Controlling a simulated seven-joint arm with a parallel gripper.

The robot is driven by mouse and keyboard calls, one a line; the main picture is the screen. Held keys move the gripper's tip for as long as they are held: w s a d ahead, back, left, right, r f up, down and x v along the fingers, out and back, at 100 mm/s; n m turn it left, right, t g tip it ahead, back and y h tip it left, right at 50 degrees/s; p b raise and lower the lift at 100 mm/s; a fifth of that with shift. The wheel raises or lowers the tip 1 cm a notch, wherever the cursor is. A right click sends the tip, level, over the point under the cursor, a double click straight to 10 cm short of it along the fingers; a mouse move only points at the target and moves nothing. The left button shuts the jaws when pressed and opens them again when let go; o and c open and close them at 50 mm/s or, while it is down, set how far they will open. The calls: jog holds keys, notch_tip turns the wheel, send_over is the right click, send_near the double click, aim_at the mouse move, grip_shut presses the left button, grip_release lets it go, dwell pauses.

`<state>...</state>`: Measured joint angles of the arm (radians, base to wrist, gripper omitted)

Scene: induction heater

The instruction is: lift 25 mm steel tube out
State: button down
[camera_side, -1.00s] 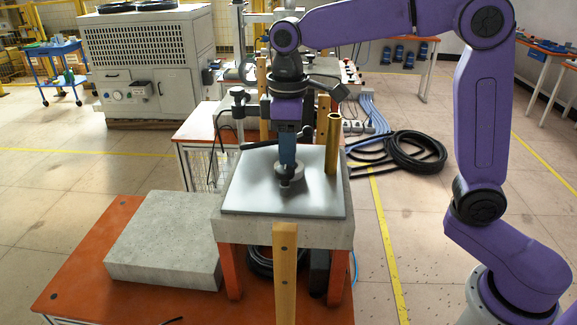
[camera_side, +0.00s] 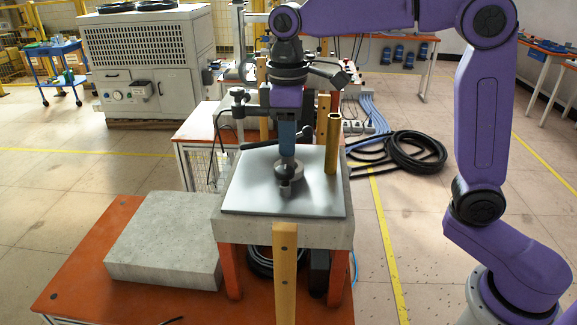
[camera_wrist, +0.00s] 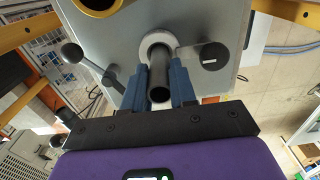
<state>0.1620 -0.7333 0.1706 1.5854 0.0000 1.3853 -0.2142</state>
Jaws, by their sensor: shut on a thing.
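The dark steel tube (camera_wrist: 160,76) stands between my blue fingers in the wrist view, its open end toward the camera. Its far end meets a pale grey ring (camera_wrist: 149,41) on the grey plate; whether it is still inside the ring cannot be told. My gripper (camera_wrist: 160,68) is shut on the tube from both sides. In the side view, my gripper (camera_side: 287,153) points down just above the grey ring (camera_side: 289,173), where the fingers mostly hide the tube. A small dark stub (camera_side: 285,188) shows at the ring's near side.
A brass tube (camera_side: 333,145) stands upright on the plate (camera_side: 250,200), right of my gripper. A black lever (camera_side: 262,145) lies close behind. A wooden post (camera_side: 285,270) rises at the front. A concrete slab (camera_side: 165,240) lies left on the orange table (camera_side: 75,285).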

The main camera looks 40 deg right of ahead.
notch_tip(320, 180, up, 6)
jog(key=shift+r, duration=0.2)
dwell(1.4)
jog(key=shift+s, duration=0.1)
